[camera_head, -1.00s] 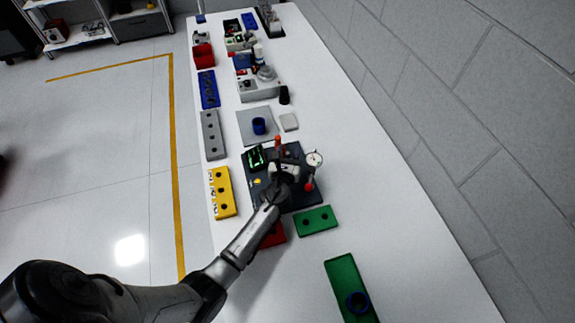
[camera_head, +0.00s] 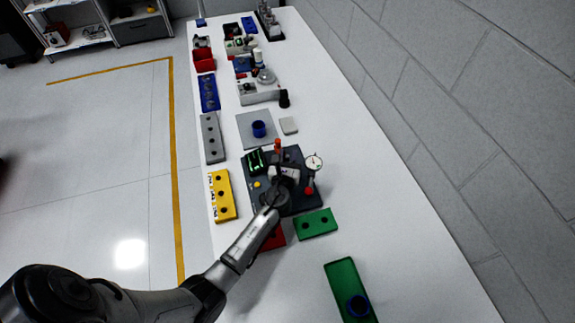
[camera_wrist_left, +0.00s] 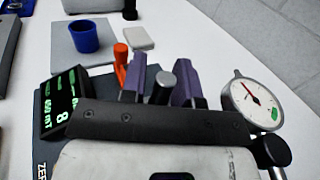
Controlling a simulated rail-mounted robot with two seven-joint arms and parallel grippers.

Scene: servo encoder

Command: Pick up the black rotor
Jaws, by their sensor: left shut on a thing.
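My left gripper (camera_head: 284,178) is over the dark fixture plate (camera_head: 303,200) in the head view. In the left wrist view its two purple fingers (camera_wrist_left: 158,84) stand on either side of a dark upright cylinder with a grey top, which I take for the black rotor (camera_wrist_left: 160,78). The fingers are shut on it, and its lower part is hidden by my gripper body. I cannot tell whether it is clear of the plate. My right gripper is not in view.
On the fixture are a lit green display (camera_wrist_left: 62,102), an orange-red handle (camera_wrist_left: 121,62) and a round dial gauge (camera_wrist_left: 252,104). A blue cup (camera_head: 259,129) on a grey plate and a black cylinder (camera_head: 284,99) stand beyond. The table's right side is clear.

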